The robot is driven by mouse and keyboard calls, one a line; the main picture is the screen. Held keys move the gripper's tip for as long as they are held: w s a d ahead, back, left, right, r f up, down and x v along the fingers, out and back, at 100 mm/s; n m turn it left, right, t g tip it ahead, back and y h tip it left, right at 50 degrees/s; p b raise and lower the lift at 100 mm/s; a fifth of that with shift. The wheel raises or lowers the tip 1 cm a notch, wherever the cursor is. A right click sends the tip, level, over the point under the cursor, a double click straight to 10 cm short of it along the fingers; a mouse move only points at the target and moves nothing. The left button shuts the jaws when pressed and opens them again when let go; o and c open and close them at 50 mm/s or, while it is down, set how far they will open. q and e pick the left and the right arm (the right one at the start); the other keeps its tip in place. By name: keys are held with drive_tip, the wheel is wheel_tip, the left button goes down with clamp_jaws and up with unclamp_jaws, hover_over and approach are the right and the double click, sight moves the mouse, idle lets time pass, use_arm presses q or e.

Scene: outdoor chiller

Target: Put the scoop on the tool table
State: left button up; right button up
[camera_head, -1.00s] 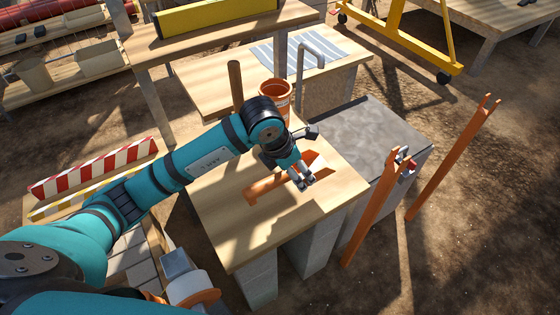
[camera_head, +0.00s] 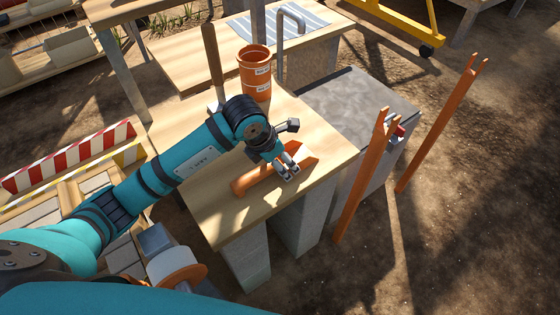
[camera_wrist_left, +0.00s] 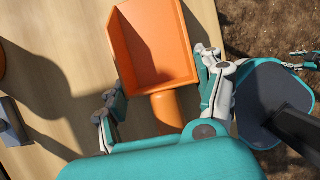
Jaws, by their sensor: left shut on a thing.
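The orange scoop (camera_head: 250,182) is over the wooden table top (camera_head: 225,222) with concrete legs. My left gripper (camera_head: 287,169) is shut on the scoop. In the left wrist view the scoop's open tray (camera_wrist_left: 152,42) points up the picture, and its round handle lies between the fingers of my left gripper (camera_wrist_left: 160,100). Shadows fall on the wood beside the scoop; whether it touches the wood I cannot tell.
An orange bucket (camera_head: 254,75) and an upright wooden-handled tool (camera_head: 212,60) stand at the table's back. A grey-topped block (camera_head: 350,103) adjoins its right side, with orange posts (camera_head: 365,180) in front. A striped mat (camera_head: 275,24) lies on a bench behind.

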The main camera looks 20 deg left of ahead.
sight(265, 167)
use_arm(q)
drive_tip(key=o, duration=1.4)
drive_tip(key=shift+r, duration=0.2)
drive_tip(key=v, duration=1)
drive_tip(key=shift+r, duration=0.3)
drive_tip(key=shift+s+a+r, duration=0.15)
drive_tip(key=shift+s+r, duration=0.15)
drive_tip(key=shift+r, duration=0.2)
use_arm(e)
drive_tip(key=shift+s+d, duration=0.2)
drive_tip(key=shift+s, duration=0.5)
drive_tip(key=shift+a, duration=0.1)
